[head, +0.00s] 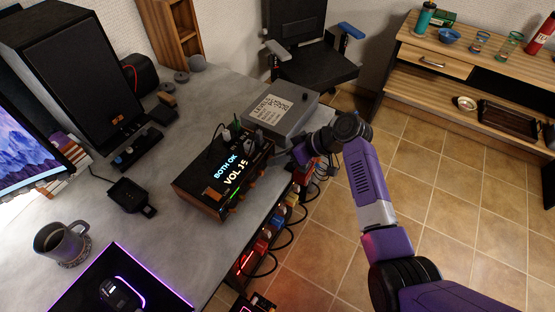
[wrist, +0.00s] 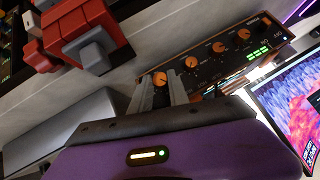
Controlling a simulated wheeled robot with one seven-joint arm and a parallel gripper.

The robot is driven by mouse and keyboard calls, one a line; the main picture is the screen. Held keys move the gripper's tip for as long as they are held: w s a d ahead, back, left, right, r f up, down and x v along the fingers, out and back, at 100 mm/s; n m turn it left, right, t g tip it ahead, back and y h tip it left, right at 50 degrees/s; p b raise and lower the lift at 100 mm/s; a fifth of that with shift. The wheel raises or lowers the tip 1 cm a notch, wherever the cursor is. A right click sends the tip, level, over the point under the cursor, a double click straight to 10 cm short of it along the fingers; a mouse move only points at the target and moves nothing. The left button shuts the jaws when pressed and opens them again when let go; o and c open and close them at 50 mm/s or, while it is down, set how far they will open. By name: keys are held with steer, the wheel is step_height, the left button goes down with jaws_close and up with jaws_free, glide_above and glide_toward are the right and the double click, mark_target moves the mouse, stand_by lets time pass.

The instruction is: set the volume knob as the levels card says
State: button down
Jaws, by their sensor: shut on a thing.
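The audio unit (head: 205,190) is a black box with wooden ends. Its lit top display (head: 230,174) reads "BOTH OK" and "VOL 15". In the wrist view its front panel (wrist: 205,72) carries a row of orange knobs and green lit bars. My gripper (wrist: 160,88) is shut on the orange knob (wrist: 160,79) at the left end of that row, with a finger on either side. In the head view my gripper (head: 283,153) is at the unit's far right end, and the held knob is hidden. The levels card (head: 271,107) lies on a grey box; its heading shows "LEVELS", but its small lines are unreadable.
The grey box (head: 301,121) stands right behind the unit, close to my gripper. Red and other coloured devices (head: 262,246) with cables sit below the desk edge. A mug (head: 60,243), a speaker (head: 75,75) and a monitor (head: 25,150) stand left. Tiled floor lies open at right.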

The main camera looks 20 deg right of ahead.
steer(key=y+b, duration=0.1)
steer(key=m+g+y+b, duration=0.1)
steer(key=shift+w+d+f+b, duration=0.15)
steer(key=shift+w+f+b, duration=0.05)
steer(key=shift+f+b, duration=0.15)
steer(key=shift+d+m+g+y+b, duration=0.1)
steer(key=shift+m+g+y+b, duration=0.5)
steer(key=shift+m+y+b, duration=0.5)
steer(key=shift+y+b, duration=0.3)
steer(key=c, duration=1.5)
jaws_free()
steer(key=shift+c, duration=0.2)
steer(key=shift+v, duration=3.9)
